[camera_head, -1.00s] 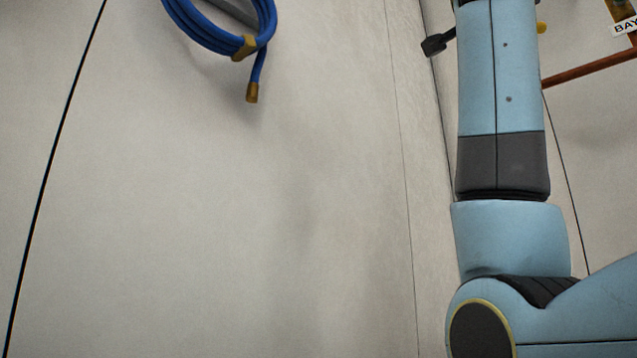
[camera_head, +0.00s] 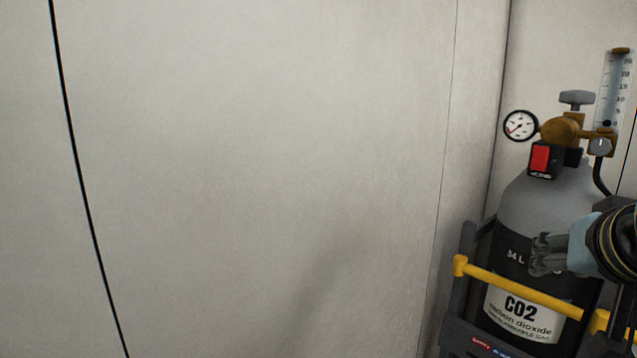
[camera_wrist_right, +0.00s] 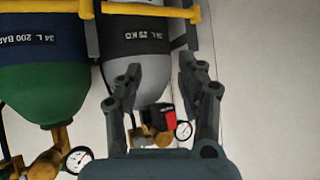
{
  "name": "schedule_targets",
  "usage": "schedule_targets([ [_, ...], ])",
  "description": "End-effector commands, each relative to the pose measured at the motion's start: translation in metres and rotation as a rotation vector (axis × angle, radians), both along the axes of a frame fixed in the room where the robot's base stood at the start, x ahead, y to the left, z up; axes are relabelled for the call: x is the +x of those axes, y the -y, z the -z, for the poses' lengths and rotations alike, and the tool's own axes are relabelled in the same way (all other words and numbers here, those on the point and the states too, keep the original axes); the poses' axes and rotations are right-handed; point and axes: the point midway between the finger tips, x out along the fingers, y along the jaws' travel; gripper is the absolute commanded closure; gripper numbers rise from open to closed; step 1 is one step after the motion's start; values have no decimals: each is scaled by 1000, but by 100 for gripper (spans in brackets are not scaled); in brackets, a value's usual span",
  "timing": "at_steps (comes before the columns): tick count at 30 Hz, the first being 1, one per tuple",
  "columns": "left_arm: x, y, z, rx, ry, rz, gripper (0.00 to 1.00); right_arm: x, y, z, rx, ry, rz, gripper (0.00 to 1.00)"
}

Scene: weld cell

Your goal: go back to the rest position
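My right gripper (camera_head: 540,254) is at the right of the head view, in front of the CO2 cylinder (camera_head: 538,205) as seen from the head. In the right wrist view my right gripper (camera_wrist_right: 160,64) has its two fingers spread, with nothing between them. The cylinder (camera_wrist_right: 148,83) appears upside down beyond the fingers there; I cannot tell the exact gap. My left gripper is in neither view.
The cylinder's regulator has a round gauge (camera_head: 520,126), a red block (camera_head: 541,158) and a flow tube (camera_head: 613,85). A yellow rail (camera_head: 520,287) crosses the cylinder. A green-shouldered cylinder (camera_wrist_right: 45,95) stands beside it. A bare wall (camera_head: 260,160) fills the left.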

Motion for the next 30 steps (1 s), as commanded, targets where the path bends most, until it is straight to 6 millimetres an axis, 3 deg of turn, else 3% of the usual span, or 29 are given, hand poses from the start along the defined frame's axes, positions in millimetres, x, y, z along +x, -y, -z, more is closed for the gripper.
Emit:
schedule_targets([
  [1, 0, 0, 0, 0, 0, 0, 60, -27, -3, 32, -21, -96, -48, 61],
  [3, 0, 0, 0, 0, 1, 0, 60, -61, -8, 65, -41, -209, -119, 61],
  [6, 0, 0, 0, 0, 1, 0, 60, -103, -15, 99, -61, -339, -210, 61],
  [12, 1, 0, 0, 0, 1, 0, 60, -178, -26, 143, -74, -541, -362, 61],
  [17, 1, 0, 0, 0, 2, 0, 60, -234, -34, 164, -71, -672, -474, 61],
  [26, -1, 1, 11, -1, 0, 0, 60, -217, -24, 280, -55, -714, -464, 61],
  [30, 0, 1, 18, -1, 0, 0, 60, -222, -18, 351, -45, -740, -456, 61],
])
